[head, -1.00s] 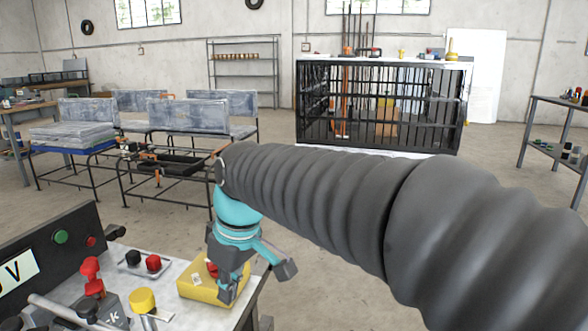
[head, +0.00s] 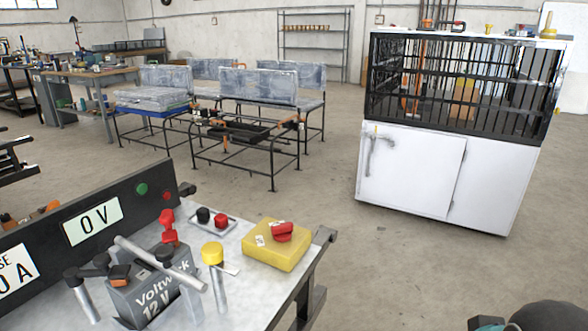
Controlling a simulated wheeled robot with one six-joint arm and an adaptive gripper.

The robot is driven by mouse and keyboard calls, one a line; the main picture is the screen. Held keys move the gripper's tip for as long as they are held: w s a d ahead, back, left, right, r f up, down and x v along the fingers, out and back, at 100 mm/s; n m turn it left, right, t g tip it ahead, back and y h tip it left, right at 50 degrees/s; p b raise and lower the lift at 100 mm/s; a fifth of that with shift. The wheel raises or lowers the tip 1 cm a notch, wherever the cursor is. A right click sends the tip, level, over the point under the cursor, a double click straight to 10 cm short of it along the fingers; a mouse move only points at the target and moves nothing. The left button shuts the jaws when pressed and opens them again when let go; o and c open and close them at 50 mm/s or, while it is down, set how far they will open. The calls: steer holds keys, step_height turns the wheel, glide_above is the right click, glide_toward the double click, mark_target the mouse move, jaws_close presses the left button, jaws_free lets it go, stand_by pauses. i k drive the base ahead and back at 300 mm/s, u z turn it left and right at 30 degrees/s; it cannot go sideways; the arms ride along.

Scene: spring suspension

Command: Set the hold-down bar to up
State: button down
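The hold-down bar appears to be the light grey rod (head: 150,258) slanting across the top of the grey 12 V battery (head: 150,297) on the bench at lower left. It slopes down from upper left to lower right in the picture; I cannot tell its exact setting. A yellow-capped post (head: 212,254) stands beside the battery. My gripper (head: 495,325) shows only as a dark and teal edge at the bottom right, well away from the bar. Its fingertips are mostly cut off, so its opening and any contents are hidden.
A black panel (head: 92,226) reading 0 V stands behind the battery. A yellow box (head: 276,247) with a red switch (head: 282,231) sits at the bench's right. Red and black terminals (head: 211,218) lie between. Open floor (head: 350,245) separates the bench from a white cabinet (head: 412,172).

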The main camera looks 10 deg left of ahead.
mark_target(160, 260)
steer(key=u, duration=1.85)
